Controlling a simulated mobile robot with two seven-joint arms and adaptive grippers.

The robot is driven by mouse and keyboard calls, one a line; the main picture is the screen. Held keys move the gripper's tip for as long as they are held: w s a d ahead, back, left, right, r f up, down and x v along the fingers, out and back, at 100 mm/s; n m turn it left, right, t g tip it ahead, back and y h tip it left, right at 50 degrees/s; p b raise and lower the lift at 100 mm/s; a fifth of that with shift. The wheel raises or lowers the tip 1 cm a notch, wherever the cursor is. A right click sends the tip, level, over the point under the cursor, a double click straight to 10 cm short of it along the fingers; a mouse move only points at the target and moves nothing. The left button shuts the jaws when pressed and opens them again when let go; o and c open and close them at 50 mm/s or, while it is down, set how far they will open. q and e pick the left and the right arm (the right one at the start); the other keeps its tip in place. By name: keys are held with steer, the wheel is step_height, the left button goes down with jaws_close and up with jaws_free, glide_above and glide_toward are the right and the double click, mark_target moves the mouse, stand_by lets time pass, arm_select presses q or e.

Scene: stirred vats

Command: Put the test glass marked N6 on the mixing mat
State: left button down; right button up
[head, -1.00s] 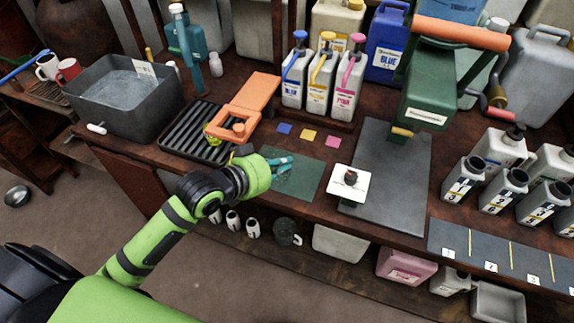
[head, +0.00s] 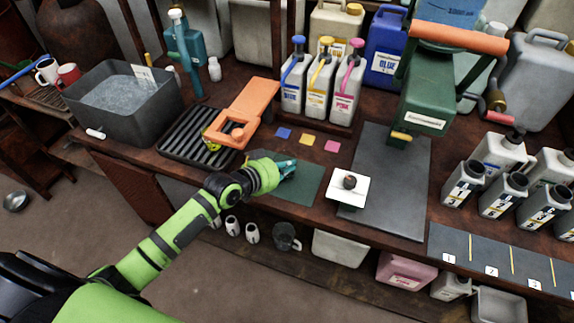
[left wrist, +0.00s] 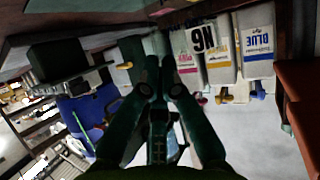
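The green mat (head: 300,190), which I take for the mixing mat, lies at the bench's front edge. My left gripper (head: 287,167) is over its upper left part. In the left wrist view, which is upside down, its dark green fingers (left wrist: 166,72) come close together with a narrow gap. My right gripper is not in view.
Blue, yellow and pink pump bottles (head: 320,90) stand behind the mat. A white square plate with a dark knob (head: 348,185) is to its right. A black ribbed rack (head: 190,140) and orange device (head: 245,115) are to its left. The grey plate (head: 385,190) is largely bare.

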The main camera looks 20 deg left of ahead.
arm_select(q)
steer(key=shift+f, duration=0.15)
steer(key=c, duration=1.4)
jaws_free()
steer(key=shift+c, duration=0.2)
steer(key=shift+s+r, duration=0.1)
steer(key=shift+r, duration=0.1)
steer(key=v, duration=1.2)
